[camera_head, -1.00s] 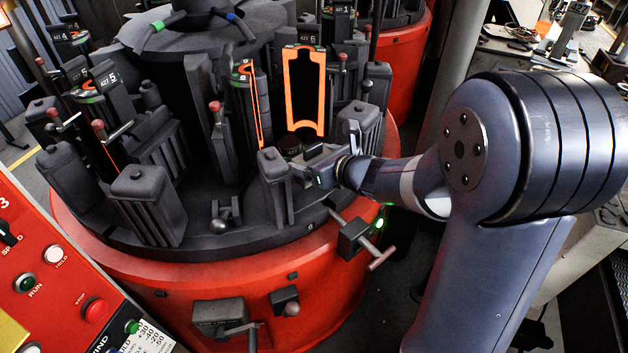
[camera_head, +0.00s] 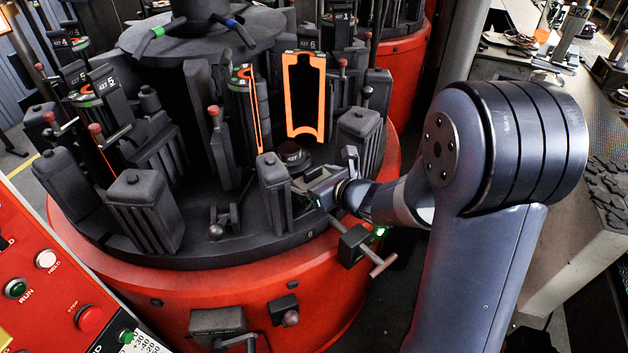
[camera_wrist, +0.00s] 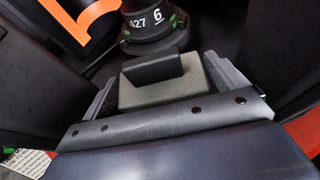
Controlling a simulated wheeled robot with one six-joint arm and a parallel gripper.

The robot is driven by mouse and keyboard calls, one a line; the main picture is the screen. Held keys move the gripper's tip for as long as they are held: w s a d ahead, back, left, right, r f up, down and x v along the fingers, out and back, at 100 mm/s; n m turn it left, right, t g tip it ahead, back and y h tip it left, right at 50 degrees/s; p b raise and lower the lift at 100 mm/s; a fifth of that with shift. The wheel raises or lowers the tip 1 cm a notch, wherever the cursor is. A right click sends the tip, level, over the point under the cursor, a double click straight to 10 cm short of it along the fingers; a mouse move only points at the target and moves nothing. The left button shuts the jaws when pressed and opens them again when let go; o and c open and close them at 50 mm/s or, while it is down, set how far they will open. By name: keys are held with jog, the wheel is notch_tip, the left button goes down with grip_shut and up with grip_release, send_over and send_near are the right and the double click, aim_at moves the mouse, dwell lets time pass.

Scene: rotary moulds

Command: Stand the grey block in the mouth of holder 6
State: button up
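Holder 6 shows in the head view as an upright dark holder with an orange-edged opening (camera_head: 288,95). A round dark piece (camera_head: 292,155) with a number plate sits at its foot. In the wrist view this piece (camera_wrist: 150,22) reads "427 6" and has green marks. My gripper (camera_head: 312,186) is just in front of it, low over the deck. In the wrist view my gripper (camera_wrist: 160,76) has a finger on each side of the grey block (camera_wrist: 158,94) and appears shut on it. The block is just short of the round piece, with a visible dark raised part. In the head view the block is mostly hidden.
Dark upright blocks stand close by, left (camera_head: 274,182) and right (camera_head: 358,135) of my gripper. A T-handle (camera_head: 365,250) juts from the red base (camera_head: 180,283) below it. A red control panel (camera_head: 50,290) is at lower left. Other holders crowd the deck.

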jog(key=shift+o, duration=0.7)
jog(key=shift+r, duration=0.2)
jog(key=p+v, duration=0.2)
jog(key=v, duration=1)
